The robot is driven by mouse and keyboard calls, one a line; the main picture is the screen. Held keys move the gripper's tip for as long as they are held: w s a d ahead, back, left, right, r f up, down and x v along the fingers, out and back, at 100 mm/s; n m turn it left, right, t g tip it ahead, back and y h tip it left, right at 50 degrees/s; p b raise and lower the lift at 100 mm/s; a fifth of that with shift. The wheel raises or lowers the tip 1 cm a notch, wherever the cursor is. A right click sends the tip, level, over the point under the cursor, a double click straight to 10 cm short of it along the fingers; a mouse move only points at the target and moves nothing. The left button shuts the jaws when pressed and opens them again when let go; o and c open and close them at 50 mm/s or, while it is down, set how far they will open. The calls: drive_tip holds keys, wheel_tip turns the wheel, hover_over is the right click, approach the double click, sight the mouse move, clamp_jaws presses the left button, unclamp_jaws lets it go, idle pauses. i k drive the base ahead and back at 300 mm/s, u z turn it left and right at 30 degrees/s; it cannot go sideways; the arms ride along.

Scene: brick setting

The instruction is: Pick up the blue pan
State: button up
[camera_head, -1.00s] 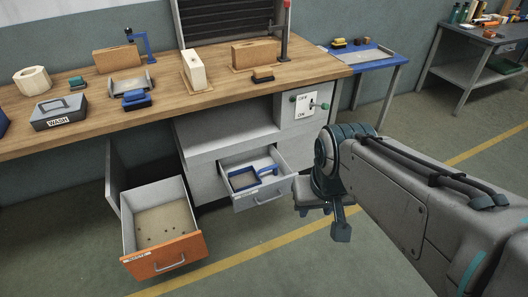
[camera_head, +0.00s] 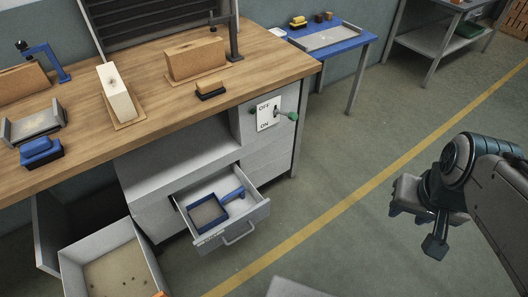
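The blue pan (camera_head: 208,213), a square tray with a blue rim and a handle reaching up to the right, lies inside the open grey drawer (camera_head: 263,208) under the workbench. My gripper (camera_head: 416,232) hangs in the air over the floor at the right, well apart from the drawer and the pan. Its fingers point down and left. It seems empty, but from this angle I cannot tell how far its fingers are spread.
The wooden bench top (camera_head: 164,104) carries brushes and blocks. A blue side table (camera_head: 371,37) stands behind. Floor between drawer and gripper is clear.

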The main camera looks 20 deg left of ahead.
sight(206, 213)
drive_tip(key=i, duration=0.85)
drive_tip(key=u, duration=1.1)
drive_tip(key=i, duration=0.7)
drive_tip(key=u, duration=0.8)
